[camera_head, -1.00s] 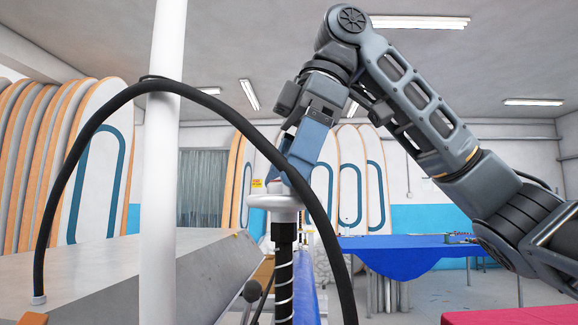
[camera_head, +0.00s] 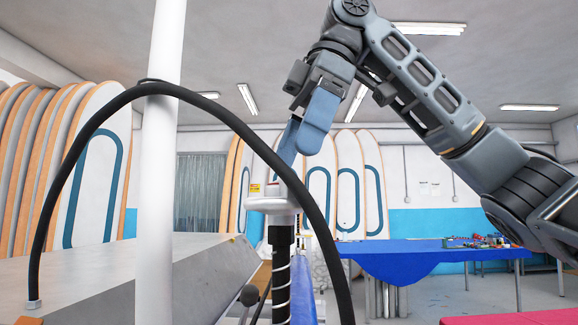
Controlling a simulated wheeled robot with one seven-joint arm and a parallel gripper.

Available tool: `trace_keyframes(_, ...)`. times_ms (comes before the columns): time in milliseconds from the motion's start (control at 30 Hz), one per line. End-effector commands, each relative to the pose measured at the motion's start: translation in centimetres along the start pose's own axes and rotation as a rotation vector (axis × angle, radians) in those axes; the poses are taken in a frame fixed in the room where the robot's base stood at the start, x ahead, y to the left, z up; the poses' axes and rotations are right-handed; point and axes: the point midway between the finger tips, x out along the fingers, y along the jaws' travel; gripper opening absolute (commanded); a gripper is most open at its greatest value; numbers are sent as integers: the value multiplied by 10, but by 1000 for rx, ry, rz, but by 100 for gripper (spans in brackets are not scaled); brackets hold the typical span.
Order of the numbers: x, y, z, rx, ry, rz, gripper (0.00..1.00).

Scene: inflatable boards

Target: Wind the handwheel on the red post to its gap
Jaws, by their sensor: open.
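A white, round wheel-like part (camera_head: 268,205) sits on top of a dark post (camera_head: 281,275) with a white spiral around it. I cannot tell for sure that this is the handwheel. No red post shows clearly, and no gap can be made out. My gripper (camera_head: 287,155) is open, with its blue fingers pointing down just above the white part. A black hose crosses in front of the fingertips and part of the white part, so contact cannot be told.
The black hose (camera_head: 60,178) arches across the view, passing a white pole (camera_head: 160,215). A grey bench (camera_head: 85,268) stands at left. A blue-covered table (camera_head: 400,262) stands behind at right. Boards (camera_head: 95,165) lean along the back and left.

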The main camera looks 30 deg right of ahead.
Motion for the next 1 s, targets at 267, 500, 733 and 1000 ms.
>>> trace_keyframes(267,-33,0,0,1,-1,0,100)
trace_keyframes(500,-36,0,0,-1,0,-1,100)
trace_keyframes(733,-36,0,0,-1,0,-1,100)
trace_keyframes(1000,-36,0,0,-1,0,-1,100)
